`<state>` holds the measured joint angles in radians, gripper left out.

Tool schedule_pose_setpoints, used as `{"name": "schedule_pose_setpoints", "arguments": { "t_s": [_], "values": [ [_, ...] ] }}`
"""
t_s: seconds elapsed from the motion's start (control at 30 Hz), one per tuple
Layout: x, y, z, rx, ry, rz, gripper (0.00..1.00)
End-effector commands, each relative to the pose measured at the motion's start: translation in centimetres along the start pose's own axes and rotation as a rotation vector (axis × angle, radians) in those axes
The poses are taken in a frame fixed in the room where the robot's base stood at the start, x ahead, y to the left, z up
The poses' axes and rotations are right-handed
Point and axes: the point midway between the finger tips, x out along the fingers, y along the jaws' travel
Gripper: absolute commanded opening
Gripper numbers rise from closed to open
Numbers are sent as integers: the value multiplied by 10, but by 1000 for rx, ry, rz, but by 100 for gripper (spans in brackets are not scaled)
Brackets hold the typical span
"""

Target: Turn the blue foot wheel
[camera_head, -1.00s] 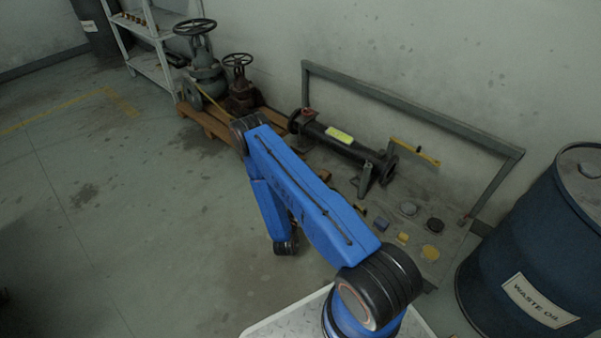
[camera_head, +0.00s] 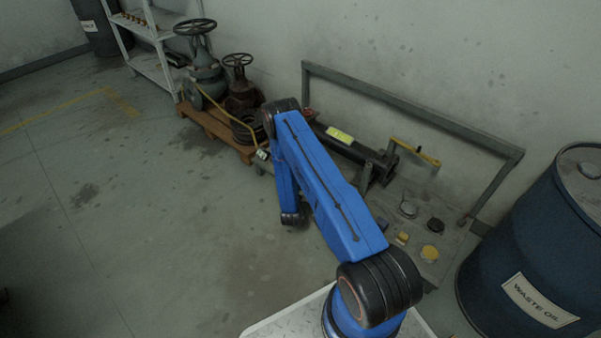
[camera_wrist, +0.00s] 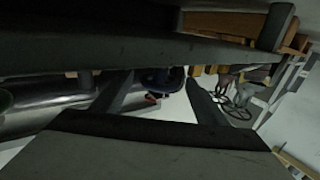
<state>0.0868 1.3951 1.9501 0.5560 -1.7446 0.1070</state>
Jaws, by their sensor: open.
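A dark blue rounded piece (camera_wrist: 163,76) shows in the wrist view, beyond and between the fingers. It may be the blue foot wheel, but it is partly hidden and I cannot tell for sure. My gripper (camera_wrist: 155,84) is open, with its two dark fingers apart and nothing visibly held between them. A small red part shows just below the blue piece. In the head view my gripper is not visible, and no blue wheel can be made out; my blue arm covers part of the black pipe (camera_head: 352,147) and the stand.
Two valves with handwheels (camera_head: 195,27) stand on a wooden pallet (camera_head: 215,127) by a white shelf (camera_head: 152,68). A grey frame (camera_head: 410,105) runs along the wall. A waste oil drum (camera_head: 540,250) stands at right. Small parts lie on the floor plate. The floor at left is clear.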

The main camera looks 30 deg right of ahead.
Motion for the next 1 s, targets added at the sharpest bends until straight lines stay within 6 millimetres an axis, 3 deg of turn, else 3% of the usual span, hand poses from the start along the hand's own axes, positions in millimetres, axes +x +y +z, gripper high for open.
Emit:
{"name": "schedule_pose_setpoints", "arguments": {
  "t_s": [0.2, 0.6, 0.77, 1.0],
  "values": [
    [23, 0, 0, 0, 0, 1, 67],
    [28, 0, 0, 0, 0, 0, 67],
    [28, 0, 0, 0, 0, 0, 29],
    [28, 0, 0, 0, 0, 7, 27]
  ]
}}
